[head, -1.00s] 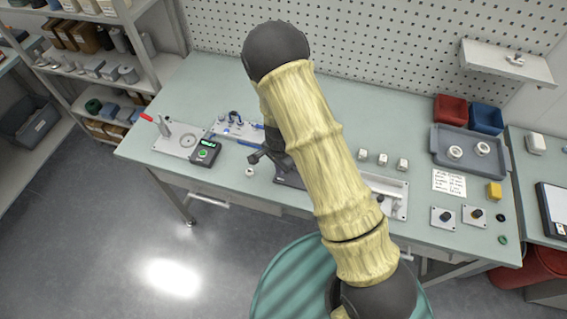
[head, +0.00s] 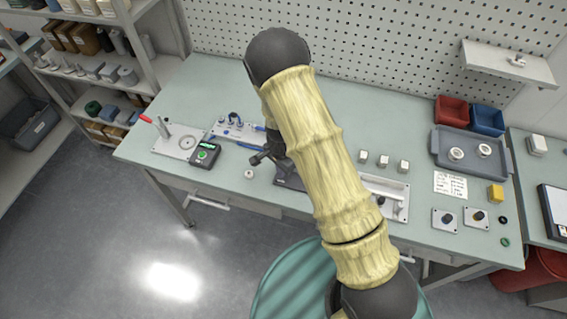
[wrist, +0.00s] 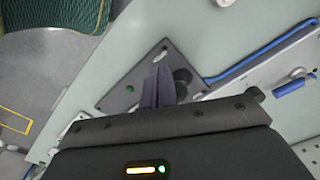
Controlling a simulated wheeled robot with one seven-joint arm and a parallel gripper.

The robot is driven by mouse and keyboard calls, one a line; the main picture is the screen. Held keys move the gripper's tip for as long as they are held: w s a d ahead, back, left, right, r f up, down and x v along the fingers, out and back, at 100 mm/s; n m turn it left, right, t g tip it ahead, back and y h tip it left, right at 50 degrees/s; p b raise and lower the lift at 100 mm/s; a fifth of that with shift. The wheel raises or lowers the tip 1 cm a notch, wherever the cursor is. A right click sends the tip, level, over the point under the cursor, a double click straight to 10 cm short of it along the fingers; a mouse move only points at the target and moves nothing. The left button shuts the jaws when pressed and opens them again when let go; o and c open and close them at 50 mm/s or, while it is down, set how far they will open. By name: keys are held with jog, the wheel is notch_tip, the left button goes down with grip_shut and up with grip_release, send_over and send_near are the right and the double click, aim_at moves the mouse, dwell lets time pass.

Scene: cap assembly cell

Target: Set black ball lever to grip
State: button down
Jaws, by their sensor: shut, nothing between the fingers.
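The black ball (wrist: 183,75) of the lever shows in the wrist view, just right of my fingertips, above a dark grey plate (wrist: 121,95). The plate carries a green dot and a light marking. I cannot tell whether the fingers touch the ball, and the lever's shaft is hidden. My gripper (wrist: 158,84) is shut, with its two fingers together and empty. In the head view my gripper (head: 258,159) is low over the bench beside the dark plate (head: 289,181), which my arm partly covers. The ball cannot be made out there.
A blue tube (wrist: 245,66) runs along a pale fixture to the right in the wrist view. A small white ring (head: 249,173) lies near the front edge.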

jog(key=shift+w+d+r, duration=0.1)
jog(key=shift+w+d, duration=0.15)
jog(key=shift+w, duration=0.35)
jog(key=shift+w+d+r, duration=0.1)
jog(key=shift+w+d, duration=0.1)
jog(key=shift+w, duration=0.45)
jog(key=shift+w+d+p, duration=0.2)
jog(key=shift+w+p, duration=0.15)
jog(key=shift+w, duration=0.2)
jog(key=shift+s+a, duration=0.2)
jog(key=shift+s, duration=0.3)
jog(key=shift+s+a, duration=0.15)
jog(key=shift+s, duration=0.3)
jog(key=shift+r, duration=0.1)
notch_tip(320, 180, up, 7)
jog(key=p, duration=0.5)
